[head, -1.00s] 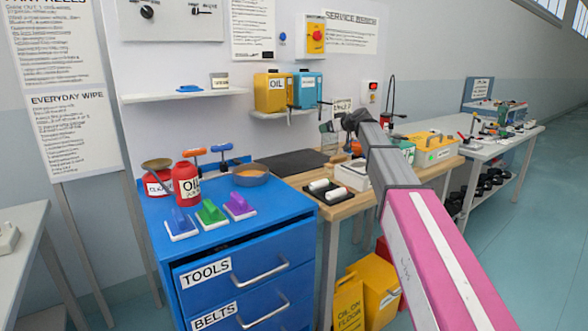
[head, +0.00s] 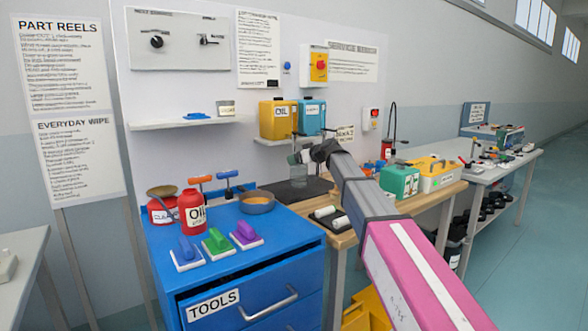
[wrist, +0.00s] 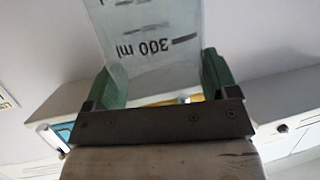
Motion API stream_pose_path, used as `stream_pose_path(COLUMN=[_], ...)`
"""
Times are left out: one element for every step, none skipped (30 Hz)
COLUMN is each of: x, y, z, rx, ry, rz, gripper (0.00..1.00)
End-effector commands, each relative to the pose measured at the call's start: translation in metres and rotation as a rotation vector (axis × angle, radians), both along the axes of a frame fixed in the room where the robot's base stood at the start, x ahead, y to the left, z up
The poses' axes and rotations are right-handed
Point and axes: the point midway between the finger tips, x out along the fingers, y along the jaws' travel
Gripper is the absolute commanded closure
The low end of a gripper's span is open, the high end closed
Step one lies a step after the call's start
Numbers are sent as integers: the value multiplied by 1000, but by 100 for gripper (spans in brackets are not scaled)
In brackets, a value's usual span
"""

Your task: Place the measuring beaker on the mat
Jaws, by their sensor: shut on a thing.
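The measuring beaker (head: 299,177) is clear, with dark marks and "300 ml" printed on it in the wrist view (wrist: 145,48). My gripper (head: 300,157) is shut on it, with a green finger on each side in the wrist view (wrist: 160,82). The dark mat (head: 316,187) lies on the wooden bench against the wall. In the head view the beaker appears upright in front of or over the mat. I cannot tell whether its base touches the mat. The arm hides part of the bench.
White rollers on a dark tray (head: 333,219) lie in front of the mat. A green box (head: 399,180) is to the right. A shelf with oil containers (head: 276,119) hangs above.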

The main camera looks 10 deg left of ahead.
Motion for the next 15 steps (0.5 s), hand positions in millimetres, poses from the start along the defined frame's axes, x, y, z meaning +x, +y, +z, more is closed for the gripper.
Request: stream_pose_path(x=[-6, -7, -9, -10, -11, -12, -12, -12, -12, -12, -12, -12, -12, -12, -12], y=[8, 10, 13, 15, 17, 18, 19, 19, 19, 19, 19, 19, 18, 19, 18], z=[0, 0, 0, 0, 0, 0, -1, -2, -5, -8, -12, -17, -22, -25, -30], rx=[0, 0, 0, 0, 0, 0, 0, 0, -1, -1, -1, -1, -1, -1, 0], ry=[0, -1, 0, 0, 0, 0, 0, 0, 1, 1, 1, 2, 3, 3, 2], rz=[2, 1, 0, 0, 0, -1, -1, -1, -1, -1, -1, 0, -1, -1, -1], gripper=[56, 56, 56, 56, 56, 56, 56, 56, 56, 56, 56, 56, 56, 56, 56])
